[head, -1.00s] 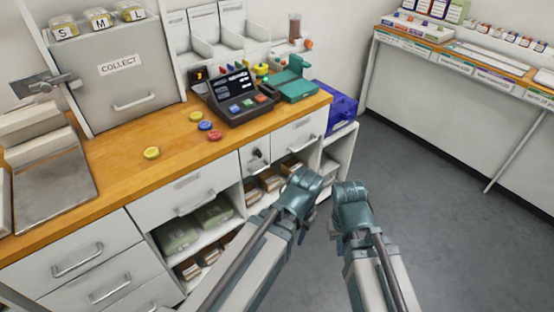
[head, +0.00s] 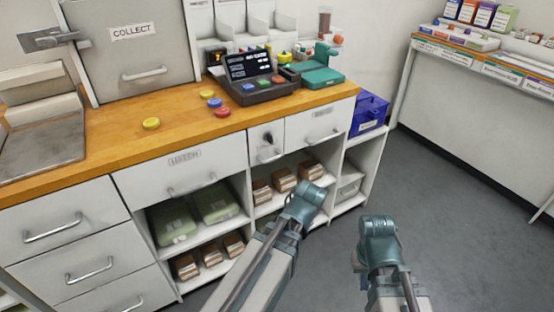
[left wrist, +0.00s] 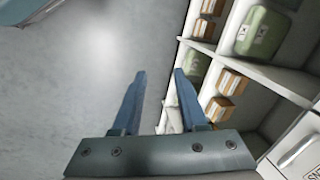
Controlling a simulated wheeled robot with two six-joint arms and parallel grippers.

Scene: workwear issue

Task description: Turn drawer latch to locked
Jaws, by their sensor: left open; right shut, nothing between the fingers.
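The drawer latch is a small dark knob (head: 267,138) on the narrow white drawer front (head: 269,153), just under the wooden counter. The angle of its pointer is too small to read. A pale handle sits below it. My left gripper shows in the left wrist view (left wrist: 160,74), open and empty, with bare floor and shelving beyond its fingers. In the head view my left arm ends below and right of the latch, apart from it. My right gripper (head: 359,268) is mostly hidden by its own wrist, lower right over the floor, shut and empty.
Wide drawers (head: 182,170) flank the latch drawer. Open shelves below hold brown boxes (head: 285,180) and green packs (head: 215,203). A dark keypad terminal (head: 255,90), a teal device (head: 318,68) and coloured discs (head: 151,123) stand on the counter (head: 110,140). Grey floor (head: 460,200) is clear at right.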

